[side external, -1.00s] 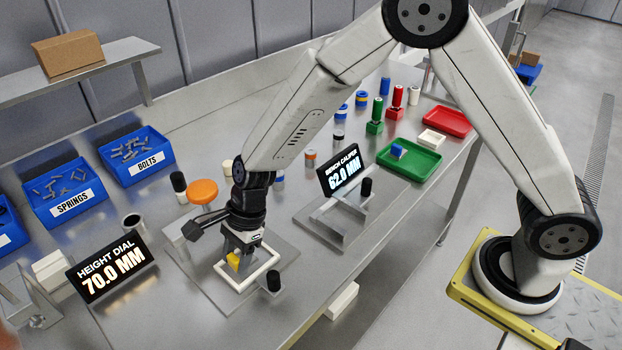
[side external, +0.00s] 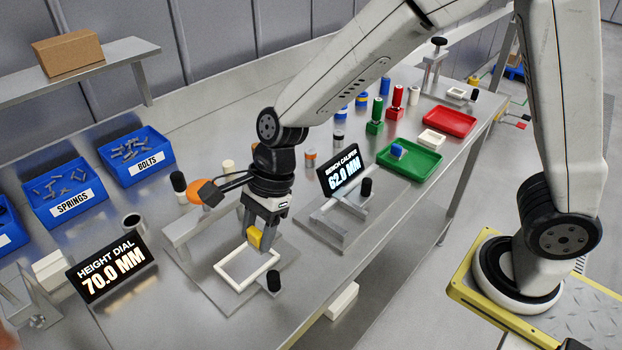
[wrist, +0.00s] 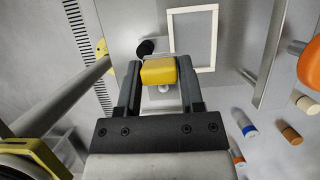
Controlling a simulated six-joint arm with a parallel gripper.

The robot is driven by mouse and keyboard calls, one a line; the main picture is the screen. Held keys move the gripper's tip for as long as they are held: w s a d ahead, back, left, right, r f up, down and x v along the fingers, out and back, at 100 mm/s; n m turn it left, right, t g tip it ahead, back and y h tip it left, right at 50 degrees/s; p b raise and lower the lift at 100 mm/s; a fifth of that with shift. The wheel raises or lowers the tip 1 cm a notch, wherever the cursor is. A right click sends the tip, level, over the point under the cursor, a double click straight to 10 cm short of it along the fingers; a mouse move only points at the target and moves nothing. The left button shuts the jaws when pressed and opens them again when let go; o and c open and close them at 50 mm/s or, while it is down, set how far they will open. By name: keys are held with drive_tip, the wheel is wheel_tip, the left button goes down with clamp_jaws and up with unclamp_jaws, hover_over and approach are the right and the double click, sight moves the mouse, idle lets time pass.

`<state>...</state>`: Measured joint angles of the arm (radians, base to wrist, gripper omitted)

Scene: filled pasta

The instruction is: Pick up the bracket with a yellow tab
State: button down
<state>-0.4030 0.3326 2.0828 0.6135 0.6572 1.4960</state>
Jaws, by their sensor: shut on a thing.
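My gripper (side external: 256,238) is shut on the yellow tab (side external: 254,237) of the bracket and holds it above the grey plate of the height dial (side external: 222,302). In the wrist view, the yellow tab (wrist: 159,71) sits between the two fingertips of my gripper (wrist: 160,80). The rest of the bracket is hidden or cannot be made out. A white square frame (side external: 224,278) lies on the plate below and apart from the tab. It also shows in the wrist view (wrist: 215,40).
The height dial display (side external: 110,267) stands at left, and the bench caliper (side external: 335,228) with its display at right. An orange disc (side external: 200,194) is behind my gripper. Further right are a green tray (side external: 425,166), a red tray (side external: 450,121) and several small cylinders.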

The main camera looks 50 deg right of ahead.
drive_tip(key=s+d+r, duration=0.3)
drive_tip(key=s, duration=0.4)
drive_tip(key=shift+s+d+r, duration=0.35)
drive_tip(key=shift+s, duration=0.05)
drive_tip(key=shift+r, duration=0.15)
idle(0.4)
drive_tip(key=shift+r, duration=2.85)
